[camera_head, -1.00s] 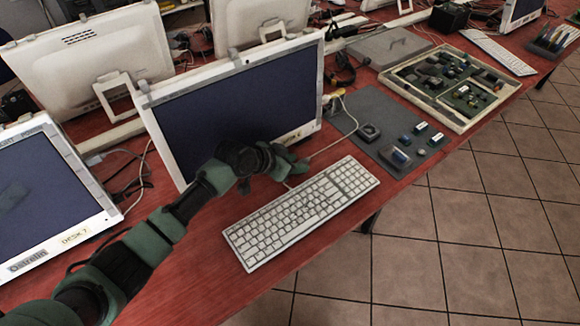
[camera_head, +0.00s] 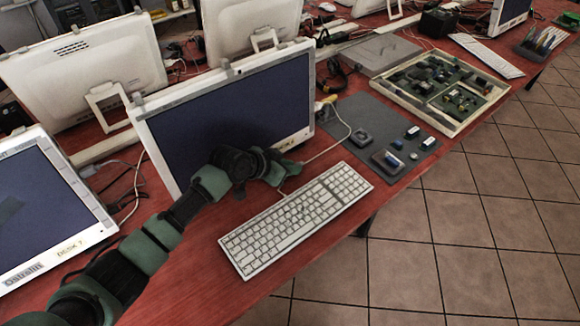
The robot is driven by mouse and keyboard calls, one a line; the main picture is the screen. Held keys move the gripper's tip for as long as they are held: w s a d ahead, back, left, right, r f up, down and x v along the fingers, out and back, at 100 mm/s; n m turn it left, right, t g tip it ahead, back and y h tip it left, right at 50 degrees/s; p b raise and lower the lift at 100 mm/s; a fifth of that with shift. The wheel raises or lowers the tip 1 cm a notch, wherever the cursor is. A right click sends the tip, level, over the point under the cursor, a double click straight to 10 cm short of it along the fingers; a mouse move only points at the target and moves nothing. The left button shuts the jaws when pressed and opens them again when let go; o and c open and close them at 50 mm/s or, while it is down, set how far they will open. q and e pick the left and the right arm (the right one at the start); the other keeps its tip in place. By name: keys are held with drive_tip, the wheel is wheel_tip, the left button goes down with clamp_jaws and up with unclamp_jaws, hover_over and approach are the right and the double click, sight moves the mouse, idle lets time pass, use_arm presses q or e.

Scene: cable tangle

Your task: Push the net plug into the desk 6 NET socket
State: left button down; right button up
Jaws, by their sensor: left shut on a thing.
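My left gripper (camera_head: 290,170) is low in front of the middle monitor (camera_head: 240,115), just behind the white keyboard (camera_head: 297,217). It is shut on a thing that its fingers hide. A pale cable (camera_head: 335,143) runs from the fingertips to the right, then curves back to a yellow piece (camera_head: 328,101) beside the monitor's right edge. The held thing is probably the plug on this cable, but its shape cannot be made out. I cannot make out a NET socket. My right gripper is not in view.
A dark grey mat (camera_head: 372,113) with several small modules lies right of the monitor. A framed tray of electronic parts (camera_head: 463,128) stands beyond it. Another monitor (camera_head: 40,205) labelled DESK 7 stands at left. The red desk (camera_head: 205,285) is clear left of the keyboard.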

use_arm(q)
wheel_tip(320, 180, up, 6)
drive_tip(key=p, duration=0.4)
drive_tip(key=shift+f+p, duration=0.1)
drive_tip(key=shift+p, duration=0.2)
